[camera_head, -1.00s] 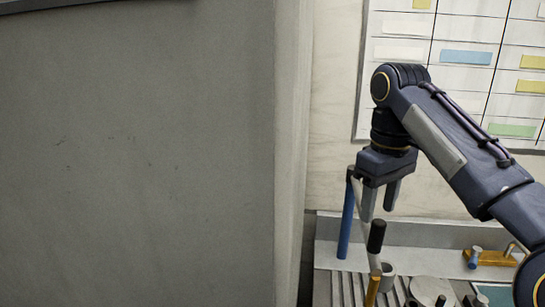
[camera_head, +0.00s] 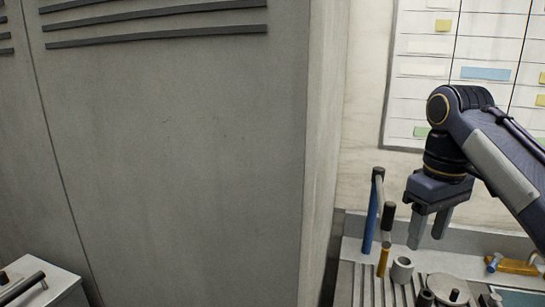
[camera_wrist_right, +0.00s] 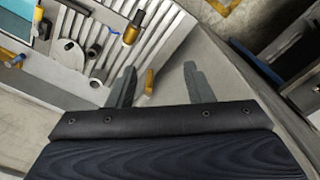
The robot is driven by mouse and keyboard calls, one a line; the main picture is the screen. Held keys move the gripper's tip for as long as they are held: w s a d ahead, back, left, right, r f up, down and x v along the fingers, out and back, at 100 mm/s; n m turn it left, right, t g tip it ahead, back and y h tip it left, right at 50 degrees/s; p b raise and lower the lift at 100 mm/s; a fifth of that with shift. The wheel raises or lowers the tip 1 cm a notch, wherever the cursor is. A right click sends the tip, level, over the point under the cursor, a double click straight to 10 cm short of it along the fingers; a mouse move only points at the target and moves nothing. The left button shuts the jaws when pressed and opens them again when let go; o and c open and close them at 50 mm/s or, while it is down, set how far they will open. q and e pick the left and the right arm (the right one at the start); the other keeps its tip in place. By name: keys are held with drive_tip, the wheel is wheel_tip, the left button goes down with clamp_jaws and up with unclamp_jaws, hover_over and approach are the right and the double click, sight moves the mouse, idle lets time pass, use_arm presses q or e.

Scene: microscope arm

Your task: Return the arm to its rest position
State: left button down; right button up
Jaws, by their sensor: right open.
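My right arm (camera_head: 490,160) reaches in from the right in the head view, its dark forearm bent down at the wrist. My right gripper (camera_head: 430,230) points down over the bench, open, with nothing between its two grey fingers. It sits just right of a blue-handled tool (camera_head: 371,215) and a black-and-orange-handled tool (camera_head: 383,255), apart from both in the picture. The right wrist view also shows the open fingers (camera_wrist_right: 160,75), with an orange piece visible beyond them. My left gripper is not in view.
A tall grey cabinet (camera_head: 190,150) fills the left and middle. A chart (camera_head: 425,45) hangs on the wall. A light box with a dark handle (camera_head: 22,289) stands lower left.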

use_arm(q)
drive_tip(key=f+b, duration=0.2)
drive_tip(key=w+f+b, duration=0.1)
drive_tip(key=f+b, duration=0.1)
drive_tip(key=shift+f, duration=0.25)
use_arm(e)
drive_tip(key=s+a+f+m+t+y, duration=0.2)
drive_tip(key=s+a+f+m, duration=0.1)
drive_tip(key=s+f, duration=0.6)
drive_tip(key=s+a+f+m+t+y, duration=0.1)
drive_tip(key=s+a+f+m+t, duration=0.2)
drive_tip(key=s+f, duration=0.6)
wheel_tip(320, 180, down, 9)
drive_tip(key=shift+f+y, duration=0.1)
drive_tip(key=shift+y, duration=0.3)
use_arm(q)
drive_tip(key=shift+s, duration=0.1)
use_arm(e)
drive_tip(key=shift+s, duration=0.1)
